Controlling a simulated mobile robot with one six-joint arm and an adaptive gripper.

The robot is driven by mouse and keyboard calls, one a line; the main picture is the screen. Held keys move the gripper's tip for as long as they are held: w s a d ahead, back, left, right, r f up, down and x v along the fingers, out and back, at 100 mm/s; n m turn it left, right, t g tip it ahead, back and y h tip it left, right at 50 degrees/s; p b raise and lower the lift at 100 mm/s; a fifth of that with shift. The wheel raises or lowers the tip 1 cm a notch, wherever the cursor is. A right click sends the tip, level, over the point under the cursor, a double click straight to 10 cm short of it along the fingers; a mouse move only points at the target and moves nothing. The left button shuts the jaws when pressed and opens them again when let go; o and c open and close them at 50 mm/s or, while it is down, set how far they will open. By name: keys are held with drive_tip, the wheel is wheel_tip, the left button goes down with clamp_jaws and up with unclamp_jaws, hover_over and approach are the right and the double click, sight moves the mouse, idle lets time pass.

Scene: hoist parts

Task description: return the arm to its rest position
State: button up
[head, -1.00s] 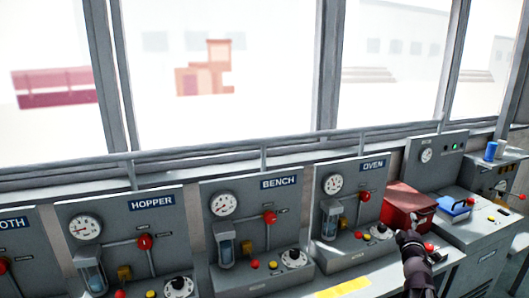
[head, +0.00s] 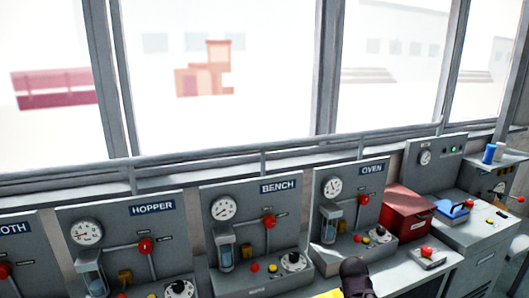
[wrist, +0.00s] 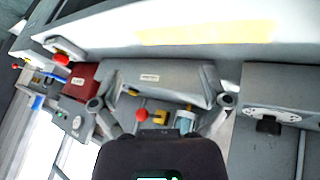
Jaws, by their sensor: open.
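My gripper (wrist: 160,85) is open in the wrist view, with its two grey fingers spread and nothing between them. Beyond the fingers is a grey panel with a red knob (wrist: 142,115) and a yellow part (wrist: 160,117). In the head view only a dark end part of my arm (head: 356,275) shows at the bottom, in front of the OVEN panel (head: 322,258); the fingers cannot be made out there.
The BENCH panel (head: 208,245) and HOPPER panel (head: 65,235) stand to the left. A red box (head: 407,213), a red-button box (head: 427,256) and a blue-topped item (head: 452,212) are on the right. A rail (head: 230,148) runs along the windows.

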drive_tip(key=s+a+f+g+y, duration=0.2)
drive_tip(key=s+a+g, duration=0.3)
drive_tip(key=s+a, duration=0.4)
drive_tip(key=a+y, duration=0.1)
drive_tip(key=a, duration=0.2)
drive_tip(key=shift+s+y, duration=0.15)
drive_tip(key=shift+y, duration=0.25)
drive_tip(key=shift+f, duration=0.1)
